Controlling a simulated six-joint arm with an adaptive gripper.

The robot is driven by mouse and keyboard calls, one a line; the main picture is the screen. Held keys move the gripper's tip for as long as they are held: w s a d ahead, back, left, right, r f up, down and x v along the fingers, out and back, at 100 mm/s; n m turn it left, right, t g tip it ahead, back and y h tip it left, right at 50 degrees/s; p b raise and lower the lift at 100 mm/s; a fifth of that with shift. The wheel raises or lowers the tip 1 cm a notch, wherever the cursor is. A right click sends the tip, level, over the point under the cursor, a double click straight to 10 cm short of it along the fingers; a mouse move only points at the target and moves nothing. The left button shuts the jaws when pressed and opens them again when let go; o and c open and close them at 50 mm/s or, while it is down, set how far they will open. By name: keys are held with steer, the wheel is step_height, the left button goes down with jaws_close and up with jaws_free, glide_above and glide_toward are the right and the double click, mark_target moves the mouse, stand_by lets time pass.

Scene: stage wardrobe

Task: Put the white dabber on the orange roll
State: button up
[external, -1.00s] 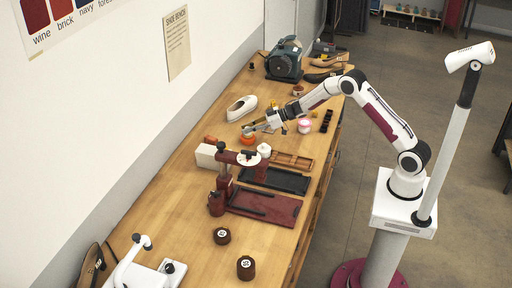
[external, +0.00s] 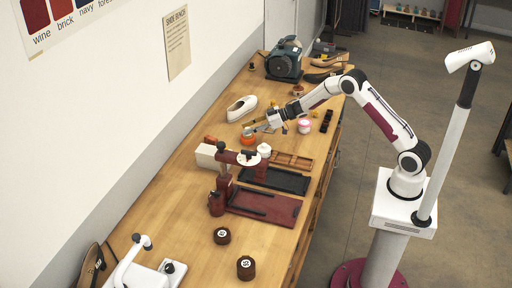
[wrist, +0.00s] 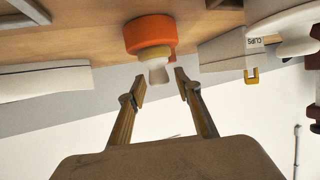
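The orange roll (wrist: 150,34) stands on the bench, at the top middle of the wrist view. In the external view the roll (external: 248,141) is just below my gripper. The white dabber (wrist: 157,70) sits against the roll's upper face, its narrower end pointing toward my gripper. My gripper (wrist: 161,88) is open. Its two fingertips are on either side of the dabber's end, with visible gaps, and nothing is held. In the external view my gripper (external: 254,126) is over the roll, and the dabber is too small to make out clearly.
A white shoe (external: 241,108) lies behind the roll. A dark red press (external: 228,172) and a pale block (external: 206,155) stand nearer. A white pot (external: 264,150) and a pink-and-white jar (external: 305,126) are to the right. A box marked CLIPS (wrist: 232,48) is beside the roll.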

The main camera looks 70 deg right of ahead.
steer(key=v, duration=1.1)
steer(key=shift+s+d+r, duration=0.15)
steer(key=shift+s+d, duration=0.05)
steer(key=shift+s, duration=0.1)
stand_by(0.4)
steer(key=s+r+m+h, duration=0.1)
steer(key=s+r+h, duration=0.15)
steer(key=r, duration=0.35)
steer(key=s+r+m+h, duration=0.1)
steer(key=r+h, duration=0.2)
steer(key=r, duration=0.3)
steer(key=s+a+r+m+g+h, duration=0.1)
steer(key=s+r+m+h, duration=0.15)
steer(key=s+r, duration=0.45)
steer(key=s+a+f+g+y, duration=0.1)
steer(key=s+a, duration=0.3)
steer(key=s, duration=0.7)
steer(key=s+a+f+g+y, duration=0.1)
steer(key=s+a+f+g, duration=0.2)
steer(key=s, duration=0.8)
steer(key=s+a+f+g+y, duration=0.1)
steer(key=s+a+f+g, duration=0.1)
steer(key=s+a, duration=0.5)
steer(key=s, duration=0.5)
